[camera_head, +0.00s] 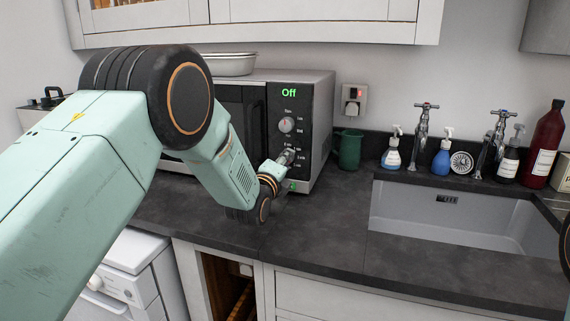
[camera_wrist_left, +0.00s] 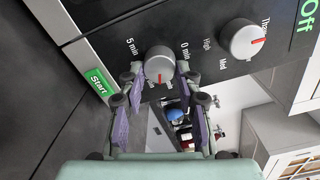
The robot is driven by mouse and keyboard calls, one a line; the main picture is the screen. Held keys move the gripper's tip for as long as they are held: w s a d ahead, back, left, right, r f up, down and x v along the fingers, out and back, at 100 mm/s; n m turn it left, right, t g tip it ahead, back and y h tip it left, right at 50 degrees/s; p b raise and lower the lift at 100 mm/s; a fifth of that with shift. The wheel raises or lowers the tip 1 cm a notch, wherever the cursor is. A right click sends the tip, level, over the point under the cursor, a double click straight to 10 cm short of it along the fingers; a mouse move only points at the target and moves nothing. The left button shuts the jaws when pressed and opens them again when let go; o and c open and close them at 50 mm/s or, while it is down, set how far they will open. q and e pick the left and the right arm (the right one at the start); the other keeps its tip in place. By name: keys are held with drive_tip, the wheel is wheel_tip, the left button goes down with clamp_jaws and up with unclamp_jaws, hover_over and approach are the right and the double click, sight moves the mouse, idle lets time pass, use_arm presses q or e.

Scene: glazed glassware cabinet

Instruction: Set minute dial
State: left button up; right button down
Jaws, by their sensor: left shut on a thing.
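The microwave (camera_head: 322,105) stands on the counter, its display (camera_head: 289,93) reading green "Off". Its upper power dial (camera_head: 286,124) has a red pointer mark; it also shows in the left wrist view (camera_wrist_left: 241,38). The lower minute dial (camera_wrist_left: 158,62) is a light knob with a red mark, between the "5 min" and "0 min" labels. My left gripper (camera_head: 286,159) is at this dial, its fingers (camera_wrist_left: 158,74) shut on both sides of it. The gripper hides most of the dial in the head view. The green Start button (camera_wrist_left: 100,85) is beside the left fingers.
A green mug (camera_head: 348,149) stands right of the microwave, below a wall socket (camera_head: 354,98). A sink (camera_head: 460,215) with taps and several bottles lies further right. A metal dish (camera_head: 229,64) sits on the microwave. The counter in front is clear.

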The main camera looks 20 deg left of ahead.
use_arm(q)
drive_tip(key=m, duration=0.4)
drive_tip(key=shift+w+a+r+m, duration=0.15)
drive_tip(key=shift+r+m, duration=0.25)
idle(0.4)
drive_tip(key=o, duration=0.8)
drive_tip(key=shift+c, duration=0.2)
drive_tip(key=o, duration=0.4)
drive_tip(key=shift+f, duration=0.3)
drive_tip(key=shift+s+a, duration=0.15)
drive_tip(key=shift+s, duration=5.9)
